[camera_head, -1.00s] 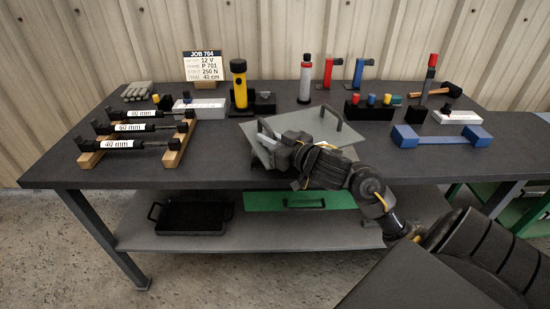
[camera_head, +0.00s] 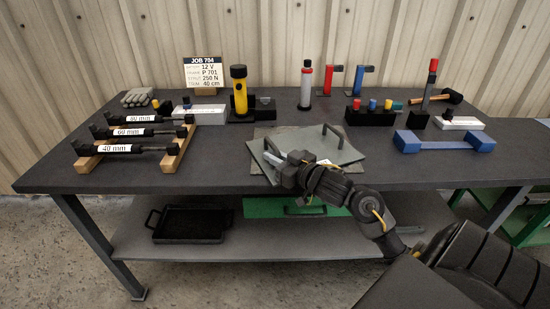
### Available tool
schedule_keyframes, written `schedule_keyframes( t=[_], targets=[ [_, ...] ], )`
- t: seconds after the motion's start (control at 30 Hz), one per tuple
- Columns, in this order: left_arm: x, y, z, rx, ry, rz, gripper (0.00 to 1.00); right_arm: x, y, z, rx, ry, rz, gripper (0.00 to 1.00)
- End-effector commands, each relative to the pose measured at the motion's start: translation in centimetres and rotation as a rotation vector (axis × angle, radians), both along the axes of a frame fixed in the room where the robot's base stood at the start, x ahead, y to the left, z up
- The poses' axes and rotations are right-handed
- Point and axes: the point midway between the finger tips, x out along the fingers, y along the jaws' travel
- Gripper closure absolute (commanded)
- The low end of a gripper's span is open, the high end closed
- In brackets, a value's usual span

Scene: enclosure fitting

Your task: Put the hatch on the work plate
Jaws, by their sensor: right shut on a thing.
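The hatch is a flat grey-green panel (camera_head: 308,141) with two dark bar handles, at the front middle of the bench. A darker flat plate (camera_head: 262,131), which looks like the work plate, shows at the hatch's back left edge; the hatch covers most of it. I cannot tell whether the hatch touches it or hovers just above. My right gripper (camera_head: 284,168) is shut on the hatch at its front left, by the near handle; its fingertips are mostly hidden. My left gripper is out of view.
Three labelled struts lie on a wooden rack (camera_head: 172,156) at left. A yellow torch (camera_head: 239,92) stands behind the hatch, and a blue bracket (camera_head: 440,144) lies to its right. A black tray (camera_head: 188,224) and a green panel (camera_head: 260,208) are on the lower shelf.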

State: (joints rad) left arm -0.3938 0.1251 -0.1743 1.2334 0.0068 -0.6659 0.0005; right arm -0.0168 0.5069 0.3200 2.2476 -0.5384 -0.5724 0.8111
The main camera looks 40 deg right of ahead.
Motion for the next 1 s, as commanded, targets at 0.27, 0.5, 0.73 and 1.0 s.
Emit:
schedule_keyframes(
  t=[0.27, 0.5, 0.73, 1.0],
  targets=[
    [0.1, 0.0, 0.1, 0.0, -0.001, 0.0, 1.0, 0.0, 0.0, 0.0, 0.0, 0.0, 0.0, 0.77],
    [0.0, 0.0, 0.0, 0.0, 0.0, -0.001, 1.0, 0.0, 0.0, 0.0, 0.0, -0.001, -0.001, 0.66],
    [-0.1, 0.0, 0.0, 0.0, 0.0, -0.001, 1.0, -1.0, -0.2, 0.1, 0.001, 0.0, -0.002, 0.66],
    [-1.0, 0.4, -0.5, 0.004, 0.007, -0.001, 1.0, -6.2, -0.7, 0.5, -0.001, 0.001, 0.001, 0.66]
  ],
)
